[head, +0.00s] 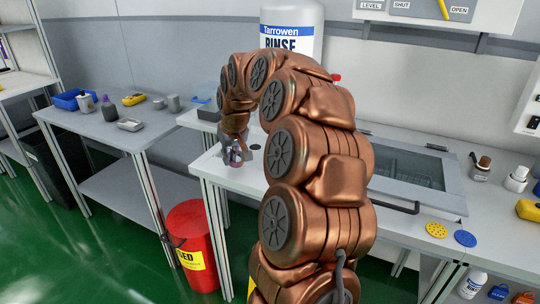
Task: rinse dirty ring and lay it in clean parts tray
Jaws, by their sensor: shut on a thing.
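My gripper (237,158) is low over the white bench, left of my bent copper arm. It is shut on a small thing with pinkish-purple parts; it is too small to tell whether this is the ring. A white tank labelled Tarrowen RINSE (291,17) stands at the back, its lower part hidden by my arm. No ring shows clearly elsewhere. A blue tray (68,101) with things in it sits on the left bench; I cannot tell whether it is the clean parts tray.
A glass-lidded basin (440,190) is right of my arm. Small bottles (516,180) stand at right. A red bin (193,235) stands on the floor between benches. A dark hole (255,147) is near my gripper.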

